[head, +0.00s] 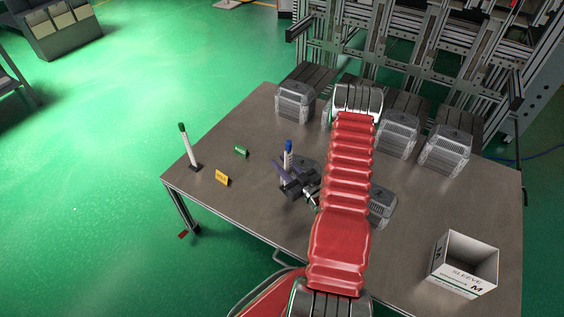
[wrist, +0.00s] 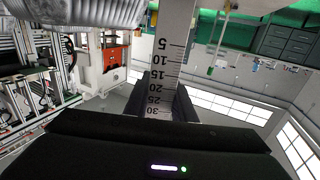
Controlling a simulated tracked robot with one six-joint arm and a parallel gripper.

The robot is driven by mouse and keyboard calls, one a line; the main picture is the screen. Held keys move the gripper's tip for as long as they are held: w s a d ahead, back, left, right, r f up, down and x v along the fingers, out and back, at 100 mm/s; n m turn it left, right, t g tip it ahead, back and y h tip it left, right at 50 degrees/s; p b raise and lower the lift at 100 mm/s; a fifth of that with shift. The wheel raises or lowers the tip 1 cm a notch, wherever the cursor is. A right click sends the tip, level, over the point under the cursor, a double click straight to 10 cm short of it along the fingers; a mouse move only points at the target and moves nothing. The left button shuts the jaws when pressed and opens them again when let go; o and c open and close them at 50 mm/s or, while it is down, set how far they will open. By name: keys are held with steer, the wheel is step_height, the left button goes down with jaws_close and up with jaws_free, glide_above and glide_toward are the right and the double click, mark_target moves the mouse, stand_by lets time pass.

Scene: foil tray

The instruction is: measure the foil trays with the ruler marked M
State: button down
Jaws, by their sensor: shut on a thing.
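My gripper (head: 287,174) is shut on a white ruler with a blue top (head: 288,149), held upright above the table. In the wrist view the ruler (wrist: 175,40) runs between the fingers, with black numbers from 5 to 30; no letter M is readable on it. Another tray (head: 382,205) is partly hidden by my arm, and one more shows behind my gripper. A ribbed tray side (wrist: 75,10) fills the wrist view's upper left.
A white box (head: 436,263) marked SLEEVE and M stands at the table's right front. A white, green-topped upright piece (head: 189,147), a small green cylinder (head: 240,151) and a yellow tag (head: 222,178) are at left. A metal frame (head: 400,50) stands behind the table (head: 250,207).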

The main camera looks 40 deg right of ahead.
steer(key=shift+f, duration=3.25)
steer(key=c, duration=1.4)
jaws_free()
steer(key=shift+f, duration=0.1)
steer(key=s, duration=1.3)
steer(key=shift+s+a, duration=0.4)
